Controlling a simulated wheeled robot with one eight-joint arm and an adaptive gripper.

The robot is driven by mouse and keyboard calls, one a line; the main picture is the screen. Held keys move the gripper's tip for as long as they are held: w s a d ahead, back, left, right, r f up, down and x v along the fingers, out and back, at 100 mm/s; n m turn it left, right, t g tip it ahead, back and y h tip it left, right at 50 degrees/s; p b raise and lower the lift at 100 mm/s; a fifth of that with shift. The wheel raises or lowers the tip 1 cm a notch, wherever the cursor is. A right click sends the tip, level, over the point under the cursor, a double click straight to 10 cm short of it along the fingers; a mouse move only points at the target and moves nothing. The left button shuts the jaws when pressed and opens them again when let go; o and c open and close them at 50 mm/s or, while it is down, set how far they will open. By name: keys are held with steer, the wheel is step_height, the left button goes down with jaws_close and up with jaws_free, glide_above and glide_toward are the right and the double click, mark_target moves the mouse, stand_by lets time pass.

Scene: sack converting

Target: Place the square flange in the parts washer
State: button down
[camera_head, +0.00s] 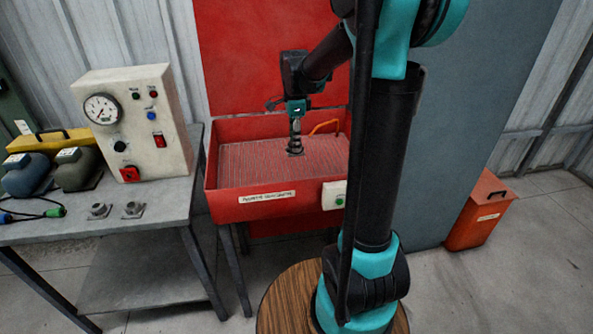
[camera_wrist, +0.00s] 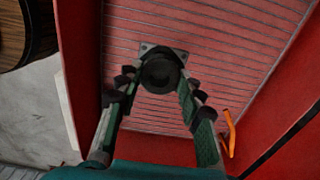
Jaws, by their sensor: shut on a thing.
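The parts washer (camera_head: 225,200) is a red open basin with a slatted floor and a label on its front. It fills much of the wrist view (camera_wrist: 215,15). The square flange (camera_wrist: 148,48), a grey square plate with a dark round collar, is between my gripper's fingers (camera_wrist: 160,76). In the head view, my gripper (camera_head: 295,146) points down inside the basin outline, shut on the flange (camera_head: 295,153). The flange is over the slatted floor, very low or touching it; I cannot tell which. The fingers hide part of its sides.
An orange curved spout (camera_head: 325,126) rises at the washer's back right. A grey bench (camera_head: 165,209) on the left holds a gauge box (camera_head: 135,125) and two similar flanges (camera_head: 97,211), (camera_head: 132,209). A red bin (camera_head: 480,212) stands at right. The slatted floor around the flange is clear.

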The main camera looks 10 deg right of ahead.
step_height(320, 180, down, 12)
steer(key=shift+f, duration=0.2)
stand_by(0.4)
steer(key=c, duration=1)
jaws_free()
steer(key=shift+f, duration=0.1)
step_height(320, 180, up, 12)
steer(key=shift+r, duration=0.15)
